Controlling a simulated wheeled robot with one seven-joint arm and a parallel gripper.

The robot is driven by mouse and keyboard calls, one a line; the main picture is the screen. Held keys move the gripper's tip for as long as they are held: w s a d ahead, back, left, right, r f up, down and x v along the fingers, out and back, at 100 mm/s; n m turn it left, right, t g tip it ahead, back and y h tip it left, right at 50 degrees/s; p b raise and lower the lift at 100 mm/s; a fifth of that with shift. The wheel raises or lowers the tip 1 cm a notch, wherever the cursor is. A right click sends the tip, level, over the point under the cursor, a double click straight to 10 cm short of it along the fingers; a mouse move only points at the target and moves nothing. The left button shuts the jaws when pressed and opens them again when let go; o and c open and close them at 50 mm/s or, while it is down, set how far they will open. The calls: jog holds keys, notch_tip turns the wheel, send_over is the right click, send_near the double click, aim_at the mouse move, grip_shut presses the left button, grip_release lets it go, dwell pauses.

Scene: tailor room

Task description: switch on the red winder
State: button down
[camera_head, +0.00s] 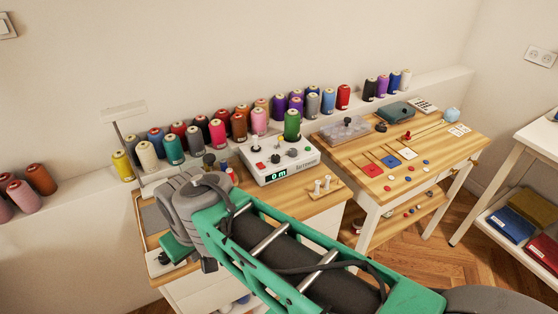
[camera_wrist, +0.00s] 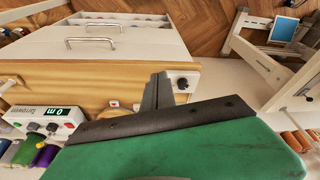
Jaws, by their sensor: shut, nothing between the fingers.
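A white winder unit (camera_head: 300,163) with a green "0 m" display stands on the left wooden table, with a green cone (camera_head: 292,125) on top. Its display end also shows in the wrist view (camera_wrist: 57,112). A small white box (camera_wrist: 182,82) with a black knob sits at the table's end, and its white base shows in the head view (camera_head: 158,268). I cannot tell which part is the red winder. My gripper (camera_wrist: 158,80) is shut and empty, its dark fingers close beside the knob box. Whether they touch it is unclear. In the head view my arm hides part of the table.
Many thread cones (camera_head: 217,132) line the back ledge. A small pegged wooden stand (camera_head: 322,188) sits at the table's front right. A second table (camera_head: 440,150) with cards and buttons stands right. White drawers (camera_wrist: 110,40) are below the table.

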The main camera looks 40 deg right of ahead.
jog(key=shift+s, duration=0.1)
jog(key=w+d+f+m+t+b, duration=0.1)
jog(key=w+d+f+t+b, duration=0.15)
jog(key=w+d+b, duration=0.4)
jog(key=w+d+f+m+t+b, duration=0.1)
jog(key=w+d+t+b, duration=0.2)
jog(key=d, duration=0.7)
jog(key=s+d+r+t+h+b, duration=0.1)
jog(key=d+r+t+h, duration=0.1)
jog(key=d, duration=0.6)
jog(key=s+d+r+m+t+h+b, duration=0.1)
jog(key=d+r+t, duration=0.1)
jog(key=d, duration=0.6)
jog(key=shift+d+h+b, duration=0.2)
jog(key=shift+h+b, duration=0.15)
jog(key=shift+h, duration=0.05)
jog(key=shift+t, duration=0.25)
